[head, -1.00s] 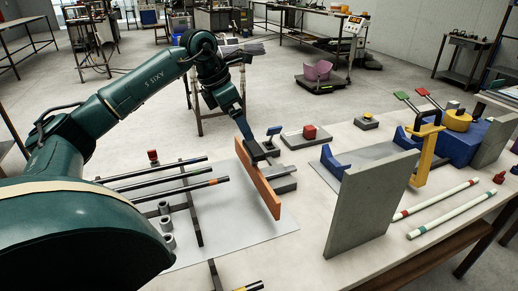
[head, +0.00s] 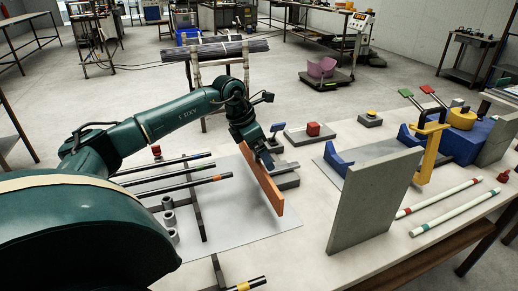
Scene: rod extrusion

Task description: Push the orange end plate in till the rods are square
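The orange end plate (head: 262,182) stands upright on its long edge near the middle of the table. Several dark rods with coloured end bands lie left of it on a dark rack; the orange-banded rod (head: 190,185) reaches furthest toward the plate. Its end and those of the two rods behind it are staggered, with a gap before the plate. My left gripper (head: 266,161) is low at the plate's upper far part, seemingly beside its right face. Contact and finger opening cannot be made out. My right gripper is out of view.
A tall grey slab (head: 372,205) stands to the right, with blue cradles, a yellow bracket (head: 430,152) and two white rods beyond. Grey ring parts (head: 169,218) stand among the rods.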

